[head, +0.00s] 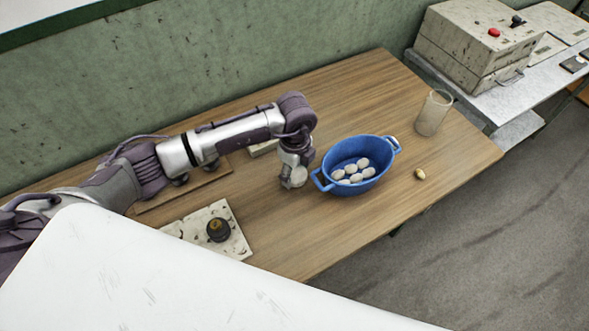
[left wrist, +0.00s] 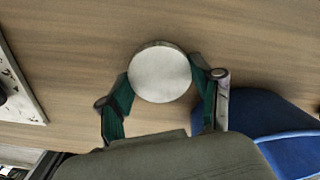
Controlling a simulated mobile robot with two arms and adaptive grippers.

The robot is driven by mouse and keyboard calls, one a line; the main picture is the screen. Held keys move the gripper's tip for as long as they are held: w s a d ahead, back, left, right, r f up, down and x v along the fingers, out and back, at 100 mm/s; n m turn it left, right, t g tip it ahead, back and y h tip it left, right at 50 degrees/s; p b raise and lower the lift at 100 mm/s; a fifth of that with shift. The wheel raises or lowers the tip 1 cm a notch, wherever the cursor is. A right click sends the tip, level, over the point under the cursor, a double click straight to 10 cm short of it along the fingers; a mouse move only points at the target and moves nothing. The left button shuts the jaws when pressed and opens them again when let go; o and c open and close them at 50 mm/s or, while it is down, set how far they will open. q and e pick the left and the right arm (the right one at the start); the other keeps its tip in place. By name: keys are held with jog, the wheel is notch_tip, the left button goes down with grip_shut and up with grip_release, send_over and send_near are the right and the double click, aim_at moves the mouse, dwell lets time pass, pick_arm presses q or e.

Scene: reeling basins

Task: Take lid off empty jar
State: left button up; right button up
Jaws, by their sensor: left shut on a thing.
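My left gripper (head: 294,182) is low over the table, just left of the blue basin. In the left wrist view, its two green-padded fingers (left wrist: 160,92) are shut on the sides of a round, pale grey lid (left wrist: 160,72). A pale bit of the lid (head: 299,176) also shows at the fingertips in the head view. I cannot tell whether anything is under the lid. A clear, empty-looking glass jar (head: 433,114) stands upright at the far right of the table, apart from the gripper, with no lid seen on it. My right gripper is not in view.
The blue two-handled basin (head: 326,177) holds several whitish cocoons (head: 356,175). A small yellowish piece (head: 420,174) lies right of it. A stained pale board (head: 240,241) with a dark round object (head: 219,230) lies front left. A worn box (head: 462,50) stands on the side bench.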

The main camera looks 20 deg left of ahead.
aim_at(295, 173)
pick_arm(q)
jog(key=shift+f, duration=0.55)
jog(key=shift+f, duration=0.1)
jog(key=o, duration=0.9)
jog(key=shift+f, duration=0.1)
jog(key=shift+c, duration=0.2)
jog(key=o, duration=0.4)
jog(key=shift+r, duration=0.25)
jog(key=shift+r+b, duration=1)
jog(key=shift+r, duration=4.95)
